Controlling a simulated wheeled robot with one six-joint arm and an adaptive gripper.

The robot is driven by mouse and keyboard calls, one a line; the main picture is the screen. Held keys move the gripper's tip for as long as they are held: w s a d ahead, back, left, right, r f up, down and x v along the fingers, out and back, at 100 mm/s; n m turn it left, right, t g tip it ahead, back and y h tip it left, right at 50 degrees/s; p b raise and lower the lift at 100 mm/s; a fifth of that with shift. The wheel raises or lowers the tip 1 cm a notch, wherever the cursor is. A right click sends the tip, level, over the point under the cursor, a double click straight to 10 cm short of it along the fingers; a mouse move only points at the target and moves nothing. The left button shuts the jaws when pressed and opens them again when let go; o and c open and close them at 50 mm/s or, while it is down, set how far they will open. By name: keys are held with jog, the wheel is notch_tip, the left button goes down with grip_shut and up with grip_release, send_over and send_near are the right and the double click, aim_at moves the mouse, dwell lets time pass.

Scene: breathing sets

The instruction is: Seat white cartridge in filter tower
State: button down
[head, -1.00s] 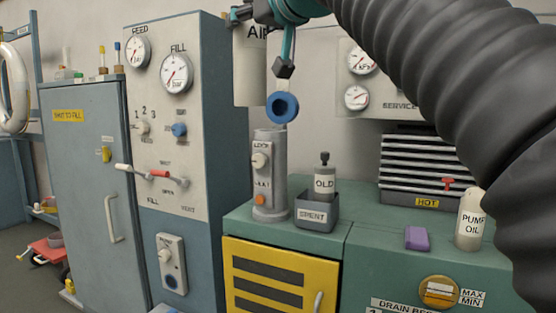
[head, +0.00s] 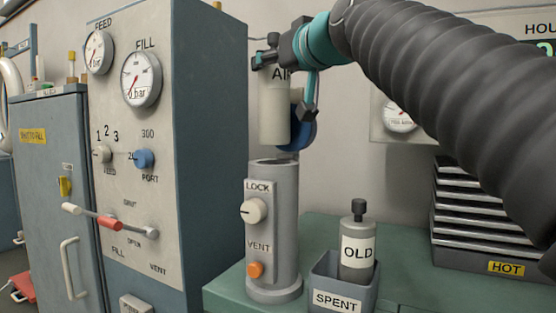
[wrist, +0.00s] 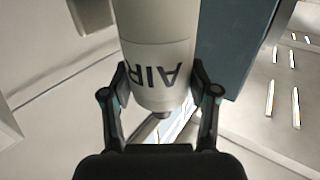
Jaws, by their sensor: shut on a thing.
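The white cartridge (head: 274,122), lettered AIR, hangs upright in my gripper (head: 284,84). Its lower end shows just above the top of the grey filter tower (head: 287,215), with a small gap between them in the head view. The tower has a white LOCK knob (head: 253,211) and an orange VENT button (head: 255,269). A blue round part (head: 302,130) shows behind the cartridge near the tower top, partly hidden. In the wrist view both fingers are closed on the cartridge (wrist: 158,60) near its knobbed end; its other end is out of frame.
A dark bottle marked OLD (head: 357,250) stands in the grey SPENT bin (head: 340,299), right of the tower. The fill panel cabinet (head: 205,150) rises close on the left. A slatted HOT unit (head: 470,230) is at the right. Green counter lies bare behind the bin.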

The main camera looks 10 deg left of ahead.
aim_at(280, 142)
notch_tip(280, 142, down, 14)
jog(key=b, duration=0.4)
jog(key=shift+s+a, duration=0.1)
jog(key=shift+f+b, duration=0.7)
jog(key=shift+b, duration=0.25)
jog(key=shift+c, duration=1.4)
grip_release()
jog(key=shift+r, duration=0.15)
jog(key=shift+r+p, duration=0.3)
jog(key=shift+p, duration=0.25)
jog(key=b+v, duration=0.1)
jog(key=v, duration=1.1)
jog(key=shift+b, duration=0.35)
jog(key=shift+r, duration=0.15)
